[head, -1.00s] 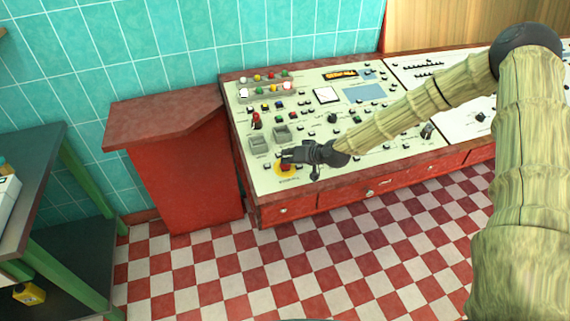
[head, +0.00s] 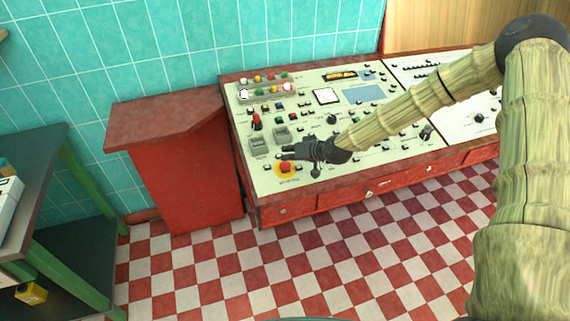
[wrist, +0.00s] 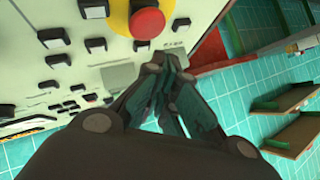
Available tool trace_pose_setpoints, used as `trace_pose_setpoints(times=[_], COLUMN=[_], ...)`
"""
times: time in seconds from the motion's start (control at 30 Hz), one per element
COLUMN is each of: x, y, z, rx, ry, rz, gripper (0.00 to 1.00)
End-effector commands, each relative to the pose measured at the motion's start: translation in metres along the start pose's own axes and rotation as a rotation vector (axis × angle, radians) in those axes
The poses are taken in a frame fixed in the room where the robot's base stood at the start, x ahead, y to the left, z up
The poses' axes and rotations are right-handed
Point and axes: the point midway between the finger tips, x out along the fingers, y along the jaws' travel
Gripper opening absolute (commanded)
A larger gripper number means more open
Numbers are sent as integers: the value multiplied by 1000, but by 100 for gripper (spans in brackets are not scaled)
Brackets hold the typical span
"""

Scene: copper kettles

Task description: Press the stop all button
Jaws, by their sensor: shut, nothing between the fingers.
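The stop all button is a red round knob (head: 285,167) on a yellow disc, at the front left corner of the cream control panel (head: 262,183). In the wrist view the red button (wrist: 147,23) is large at the top, with part of its yellow disc cut off by the frame edge. My gripper (head: 286,152) is shut and empty. In the head view its fingers point left, just behind the button and apart from it in the picture. In the wrist view the fingertips (wrist: 165,65) lie just below the button. The height gap cannot be told.
Black push buttons, grey boxes (head: 259,145) and a red lever (head: 256,121) stand near my gripper on the panel. A red side cabinet (head: 185,165) adjoins its left side. A green-legged table (head: 60,185) is at far left. The checkered floor in front is clear.

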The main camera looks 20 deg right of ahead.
Motion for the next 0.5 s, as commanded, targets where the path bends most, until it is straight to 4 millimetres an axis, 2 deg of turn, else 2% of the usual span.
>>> trace_pose_setpoints(times=[0.5], x=[-26], y=[-20], z=[-20], rx=[-1], ry=[1], rz=[0], gripper=[0])
